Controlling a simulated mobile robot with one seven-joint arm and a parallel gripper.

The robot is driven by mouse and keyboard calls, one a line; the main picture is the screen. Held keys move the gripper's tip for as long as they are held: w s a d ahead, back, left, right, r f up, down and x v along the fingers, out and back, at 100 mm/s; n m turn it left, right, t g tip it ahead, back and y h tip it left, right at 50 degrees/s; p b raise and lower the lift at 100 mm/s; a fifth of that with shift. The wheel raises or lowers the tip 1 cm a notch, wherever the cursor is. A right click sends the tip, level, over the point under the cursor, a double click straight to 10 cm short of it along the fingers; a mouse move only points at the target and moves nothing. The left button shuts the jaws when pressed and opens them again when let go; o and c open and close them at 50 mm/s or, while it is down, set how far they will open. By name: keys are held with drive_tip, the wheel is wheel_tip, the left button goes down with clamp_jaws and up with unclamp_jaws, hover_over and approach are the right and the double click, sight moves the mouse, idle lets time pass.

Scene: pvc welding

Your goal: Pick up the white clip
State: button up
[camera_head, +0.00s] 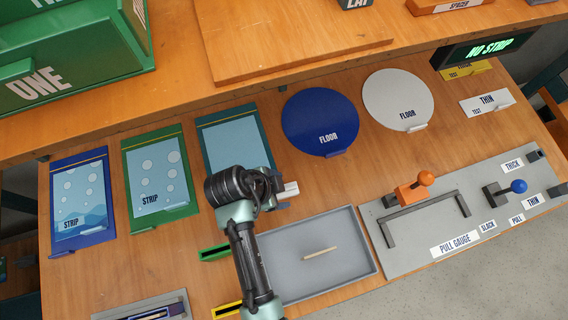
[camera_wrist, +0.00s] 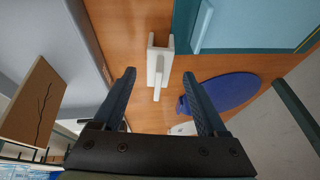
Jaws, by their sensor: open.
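The white clip (camera_wrist: 158,66) lies on the wooden table in the wrist view, ahead of my gripper (camera_wrist: 159,76) and roughly centred between its fingertips. It has a wider end at the top and a narrow bar pointing down. My gripper is open, with its two dark blue fingers apart and nothing held between them. In the head view my gripper (camera_head: 276,190) is over the table, and a small white piece, likely the clip (camera_head: 290,189), shows just right of it. The arm partly hides that area.
A grey tray (camera_head: 357,231) holding a thin wooden strip (camera_head: 320,254) is just below right. A teal-blue card (camera_head: 232,140) is behind my gripper. Blue (camera_head: 319,112) and white (camera_head: 398,91) floor discs lie further back. A grey gauge panel (camera_head: 440,222) is at right.

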drive_tip(key=x, duration=0.3)
drive_tip(key=shift+s+f, duration=0.1)
drive_tip(key=shift+f, duration=0.05)
clamp_jaws()
idle(0.3)
